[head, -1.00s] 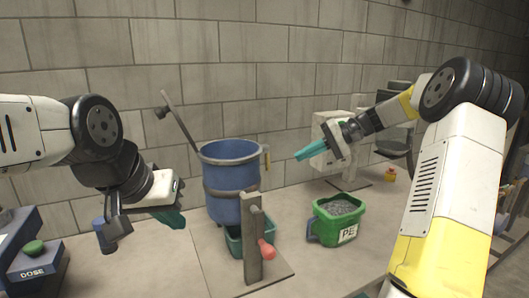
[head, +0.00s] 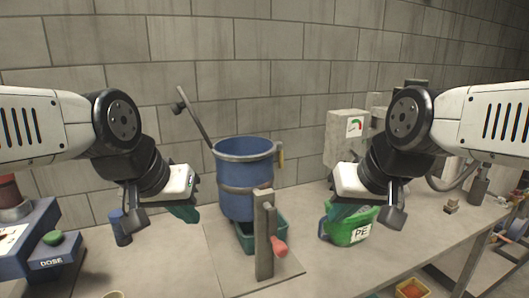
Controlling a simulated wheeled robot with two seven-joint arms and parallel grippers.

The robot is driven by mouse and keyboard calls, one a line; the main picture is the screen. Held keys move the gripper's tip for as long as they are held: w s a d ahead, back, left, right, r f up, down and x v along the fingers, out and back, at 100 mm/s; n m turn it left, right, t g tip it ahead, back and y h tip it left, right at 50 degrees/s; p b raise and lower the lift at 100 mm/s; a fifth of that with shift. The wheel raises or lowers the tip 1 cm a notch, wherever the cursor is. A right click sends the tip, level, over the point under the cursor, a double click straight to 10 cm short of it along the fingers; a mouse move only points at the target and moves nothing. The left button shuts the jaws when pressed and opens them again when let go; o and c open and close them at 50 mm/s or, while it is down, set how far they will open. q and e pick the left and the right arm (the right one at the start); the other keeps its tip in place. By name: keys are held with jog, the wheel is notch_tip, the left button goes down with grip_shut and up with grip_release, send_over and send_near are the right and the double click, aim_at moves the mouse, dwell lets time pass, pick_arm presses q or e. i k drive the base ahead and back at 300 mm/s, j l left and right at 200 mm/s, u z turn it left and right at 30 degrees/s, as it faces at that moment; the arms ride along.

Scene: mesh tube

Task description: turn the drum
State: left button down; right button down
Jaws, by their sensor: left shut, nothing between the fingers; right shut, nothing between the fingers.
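The blue drum (head: 247,190) stands upright in the middle of the head view, with a dark band around it. A grey post (head: 264,238) stands in front of it, with a red handle (head: 280,247) on its right side. My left gripper (head: 188,212) is shut and empty, to the left of the drum and apart from it. My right gripper (head: 335,212) is shut and empty, to the right of the drum, in front of the green PE container. Its fingertips are hard to make out against the green.
A teal tray (head: 243,236) sits under the drum. The green PE container (head: 358,229) stands right of it. A blue DOSE unit (head: 52,262) is at the left, with a blue cylinder (head: 120,228) nearby. A grey box with a gauge (head: 345,138) stands behind.

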aim_at(244, 164)
jog(key=k+j+z, duration=0.15)
jog(key=k, duration=0.25)
jog(key=k+j+z, duration=0.2)
jog(key=k, duration=0.15)
jog(key=k+j+z, duration=0.1)
jog(key=k, duration=0.05)
